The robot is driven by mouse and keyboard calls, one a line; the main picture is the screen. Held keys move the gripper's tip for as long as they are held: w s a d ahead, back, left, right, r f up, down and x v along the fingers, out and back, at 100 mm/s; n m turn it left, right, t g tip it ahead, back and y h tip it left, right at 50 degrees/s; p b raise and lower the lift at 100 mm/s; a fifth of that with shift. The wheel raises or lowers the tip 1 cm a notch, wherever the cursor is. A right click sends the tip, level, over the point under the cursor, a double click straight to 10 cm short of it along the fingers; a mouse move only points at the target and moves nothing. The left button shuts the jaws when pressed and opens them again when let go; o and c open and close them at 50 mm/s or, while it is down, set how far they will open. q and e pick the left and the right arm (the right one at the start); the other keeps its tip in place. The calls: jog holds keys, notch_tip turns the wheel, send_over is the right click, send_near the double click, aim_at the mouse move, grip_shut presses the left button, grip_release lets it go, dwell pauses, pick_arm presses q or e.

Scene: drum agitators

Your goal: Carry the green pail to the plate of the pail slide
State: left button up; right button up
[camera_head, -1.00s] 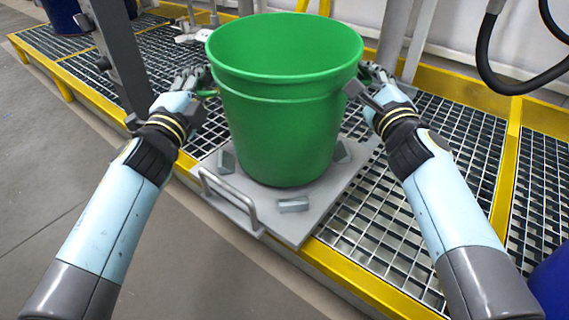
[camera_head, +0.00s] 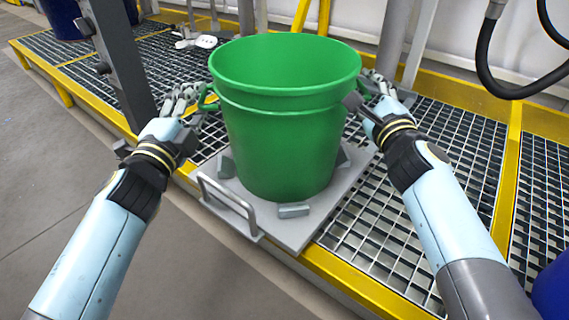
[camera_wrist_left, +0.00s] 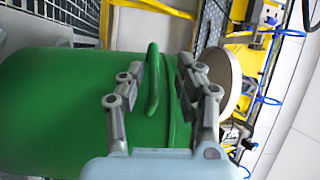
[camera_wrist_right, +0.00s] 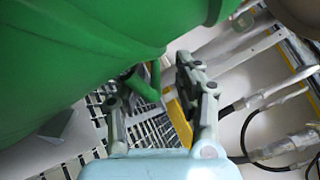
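The green pail (camera_head: 280,140) stands upright on the grey plate (camera_head: 318,222) of the pail slide, among small grey blocks (camera_head: 293,211). My left gripper (camera_head: 190,97) is at the pail's left, apart from it. In the left wrist view its fingers are spread, with the green side handle (camera_wrist_left: 153,80) between them, and the grip is empty. My right gripper (camera_head: 369,92) is close beside the pail's right side. In the right wrist view its fingers are spread too, with the other green handle (camera_wrist_right: 142,85) in the gap. The pail hides part of the plate.
The plate's metal pull bar (camera_head: 228,203) faces me. Yellow-framed grating (camera_head: 385,235) surrounds the plate. A dark grey post (camera_head: 118,60) stands close to my left gripper. A black hose (camera_head: 510,92) hangs at the upper right. Bare floor (camera_head: 60,160) lies at the left.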

jog(key=shift+s, duration=0.2)
pick_arm(q)
jog(key=r+v, duration=0.1)
jog(key=v, duration=0.7)
jog(key=shift+s+f, duration=0.2)
jog(key=shift+f, duration=0.3)
pick_arm(e)
jog(key=s+d, duration=0.1)
jog(key=s, duration=1)
jog(key=shift+s+d+f, duration=0.15)
jog(key=shift+s+f, duration=0.15)
